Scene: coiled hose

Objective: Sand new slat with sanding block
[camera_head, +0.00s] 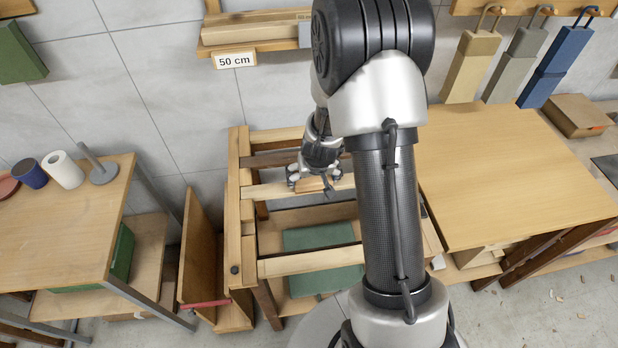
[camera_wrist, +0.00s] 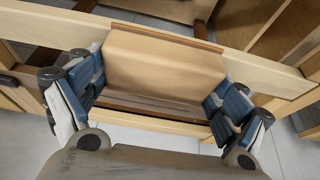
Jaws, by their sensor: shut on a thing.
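My gripper (camera_head: 315,187) is shut on a tan sanding block (camera_wrist: 165,62), which has a thin brown strip along its far edge. The block sits between the two blue-padded fingers in the wrist view. It is at a pale wooden slat (camera_head: 267,191) of the open wooden frame in the head view. In the wrist view, a pale slat (camera_wrist: 60,27) runs behind the block and is partly covered by it. I cannot tell whether the block touches the slat. No label shows which slat is the new one.
A darker slat (camera_head: 270,160) lies behind the pale one, and a front rail (camera_head: 310,263) crosses the frame. A green panel (camera_head: 320,240) lies below. A tabletop (camera_head: 500,170) stands to the right and a side table (camera_head: 60,235) to the left. My arm hides part of the frame.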

